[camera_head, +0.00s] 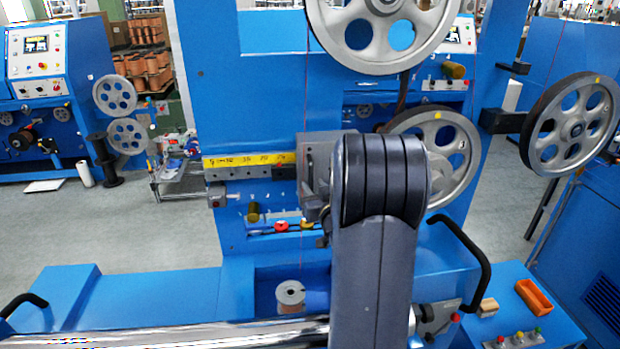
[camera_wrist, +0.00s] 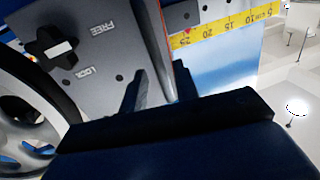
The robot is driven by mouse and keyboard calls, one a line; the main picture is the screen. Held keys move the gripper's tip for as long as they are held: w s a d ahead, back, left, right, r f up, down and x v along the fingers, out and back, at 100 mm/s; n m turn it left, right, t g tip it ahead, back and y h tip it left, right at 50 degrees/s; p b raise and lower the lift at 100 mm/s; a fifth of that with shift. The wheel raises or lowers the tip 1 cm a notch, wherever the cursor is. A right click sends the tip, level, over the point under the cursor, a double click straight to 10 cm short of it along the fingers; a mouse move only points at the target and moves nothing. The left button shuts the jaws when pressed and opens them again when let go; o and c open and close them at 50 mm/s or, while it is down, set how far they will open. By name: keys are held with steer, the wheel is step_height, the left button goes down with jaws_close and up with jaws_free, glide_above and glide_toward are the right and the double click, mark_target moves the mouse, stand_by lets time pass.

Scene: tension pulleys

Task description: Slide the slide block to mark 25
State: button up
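The slide block (camera_head: 314,165) is a grey metal block on a dark rail, partly hidden by my arm in the head view. In the wrist view the slide block (camera_wrist: 105,75) shows its grey face with a black knob (camera_wrist: 57,46) and the words FREE and LOCK. The yellow scale (camera_wrist: 235,25) runs beside it, upside down. The block's edge stands close to the 25 mark (camera_wrist: 184,42), where a small red pointer shows. My gripper (camera_wrist: 159,88) has its two dark fingers apart, with the block's lower corner between them in the picture. Contact cannot be told.
Large spoked pulleys (camera_head: 445,160) stand right of the block. A copper spool (camera_head: 290,295) sits below on the blue machine. A black handle (camera_head: 465,260) and an orange bin (camera_head: 535,299) are at right. The rail left of the block is clear along the scale.

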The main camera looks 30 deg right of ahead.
mark_target(312, 183)
steer(key=shift+p+x, duration=0.35)
steer(key=shift+x, duration=1.25)
steer(key=shift+c, duration=0.4)
jaws_close()
